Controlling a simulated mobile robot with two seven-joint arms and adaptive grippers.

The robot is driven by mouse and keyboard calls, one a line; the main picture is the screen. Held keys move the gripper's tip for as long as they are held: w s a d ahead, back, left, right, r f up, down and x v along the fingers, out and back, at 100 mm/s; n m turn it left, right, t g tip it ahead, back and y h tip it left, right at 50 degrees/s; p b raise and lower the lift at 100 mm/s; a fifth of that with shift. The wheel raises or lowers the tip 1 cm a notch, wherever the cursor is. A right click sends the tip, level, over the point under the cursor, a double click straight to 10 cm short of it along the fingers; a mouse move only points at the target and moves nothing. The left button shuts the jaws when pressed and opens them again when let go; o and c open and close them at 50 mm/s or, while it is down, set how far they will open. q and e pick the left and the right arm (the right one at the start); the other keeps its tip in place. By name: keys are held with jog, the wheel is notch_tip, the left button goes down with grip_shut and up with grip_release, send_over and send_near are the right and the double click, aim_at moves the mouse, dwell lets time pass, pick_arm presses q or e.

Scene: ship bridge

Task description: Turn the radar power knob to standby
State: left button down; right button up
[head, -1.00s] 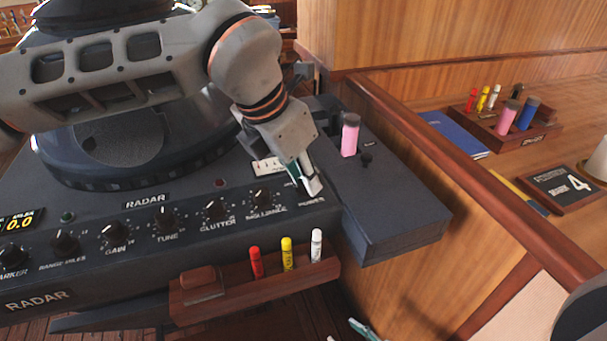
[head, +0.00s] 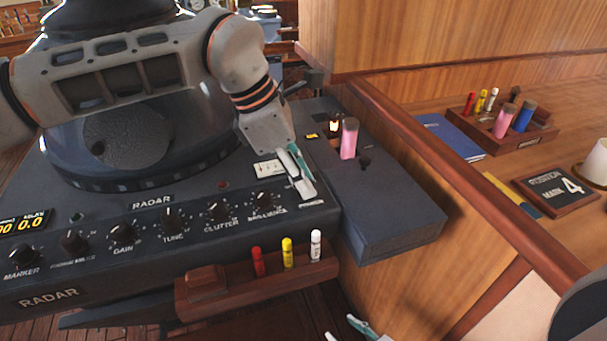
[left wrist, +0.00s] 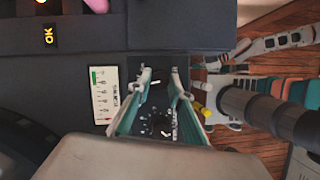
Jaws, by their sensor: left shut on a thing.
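The radar console (head: 110,265) carries a row of black knobs along its front edge. My left gripper (head: 307,192) reaches down at the right end of this row, by the small power label. Its fingers hide the power knob in the head view. In the left wrist view the left gripper (left wrist: 160,78) has its fingers on both sides of a small dark piece, which looks like the power knob; its pointer position cannot be read. The brilliance knob (head: 264,201) is just left of the fingers. My right gripper (head: 346,332) is partly in view at the bottom edge, fingertips apart.
A wooden tray (head: 225,291) with red, yellow and white markers sits below the console front. A pink cylinder (head: 349,140) stands on the right side panel (head: 395,200). A wooden partition (head: 470,210) and desk lie to the right.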

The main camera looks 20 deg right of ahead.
pick_arm(q)
jog(key=shift+w+m+g, duration=0.1)
jog(key=shift+m+g, duration=0.3)
jog(key=shift+m, duration=0.6)
jog(key=c, duration=1.8)
grip_release()
jog(key=shift+c, duration=0.2)
jog(key=v, duration=1.2)
jog(key=shift+d, duration=0.1)
